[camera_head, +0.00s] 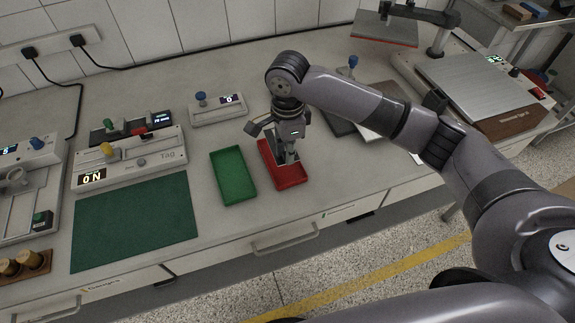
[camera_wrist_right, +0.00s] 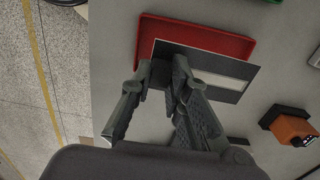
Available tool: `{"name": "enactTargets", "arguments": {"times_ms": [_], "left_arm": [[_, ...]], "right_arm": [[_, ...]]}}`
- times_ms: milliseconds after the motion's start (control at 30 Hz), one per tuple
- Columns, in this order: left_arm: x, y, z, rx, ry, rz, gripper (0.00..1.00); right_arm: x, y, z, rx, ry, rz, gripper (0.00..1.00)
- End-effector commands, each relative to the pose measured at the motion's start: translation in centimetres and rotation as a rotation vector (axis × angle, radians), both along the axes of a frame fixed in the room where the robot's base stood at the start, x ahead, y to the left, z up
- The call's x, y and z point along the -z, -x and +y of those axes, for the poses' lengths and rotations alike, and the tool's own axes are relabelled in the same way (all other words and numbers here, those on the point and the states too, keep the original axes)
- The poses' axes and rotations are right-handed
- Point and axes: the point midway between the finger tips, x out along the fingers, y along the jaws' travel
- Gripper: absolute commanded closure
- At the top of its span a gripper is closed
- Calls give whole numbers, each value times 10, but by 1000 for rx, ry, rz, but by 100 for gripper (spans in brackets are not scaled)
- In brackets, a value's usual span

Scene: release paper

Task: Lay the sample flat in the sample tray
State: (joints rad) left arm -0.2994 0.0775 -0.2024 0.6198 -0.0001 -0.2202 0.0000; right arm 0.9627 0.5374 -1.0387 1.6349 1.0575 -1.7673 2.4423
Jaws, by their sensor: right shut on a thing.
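My right gripper (camera_head: 289,150) points down over the red tray (camera_head: 293,181). In the right wrist view its fingers (camera_wrist_right: 163,70) are closed on the near left part of a flat sample, a dark grey sheet (camera_wrist_right: 236,91) with a white strip. The sheet overlaps the red tray (camera_wrist_right: 193,31) in that view, covers part of its floor and sticks out past its edge. I cannot tell whether it touches the tray. In the head view the gripper mostly hides the sheet. A green tray (camera_head: 232,175) stands just left of the red one, empty. My left gripper is out of view.
A green mat (camera_head: 135,222) and a switch panel marked Tag (camera_head: 130,160) lie to the left. A small box with a blue knob (camera_head: 218,108) stands behind the trays. A dark pad lies right of the gripper, and a large flat plate device (camera_head: 475,83) stands farther right.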

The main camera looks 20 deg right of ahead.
Motion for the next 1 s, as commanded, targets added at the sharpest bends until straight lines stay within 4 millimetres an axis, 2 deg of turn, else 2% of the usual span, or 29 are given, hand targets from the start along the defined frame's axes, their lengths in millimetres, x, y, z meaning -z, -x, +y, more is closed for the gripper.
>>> {"name": "enactTargets", "arguments": {"times_ms": [100, 267, 500, 900, 933, 1000], "left_arm": [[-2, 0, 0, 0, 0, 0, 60], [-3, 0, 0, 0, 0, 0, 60], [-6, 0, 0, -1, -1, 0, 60], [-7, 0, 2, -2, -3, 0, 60], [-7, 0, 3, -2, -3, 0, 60], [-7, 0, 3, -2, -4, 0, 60]], "right_arm": [[18, 0, 0, 0, 1, 0, 100], [31, 0, 0, 0, 1, 0, 100], [64, 0, 0, -1, 1, 0, 100], [70, 0, 0, -1, 0, 0, 100], [71, 0, 0, -2, 0, -1, 83], [71, 0, 0, -2, 0, -1, 78]]}}
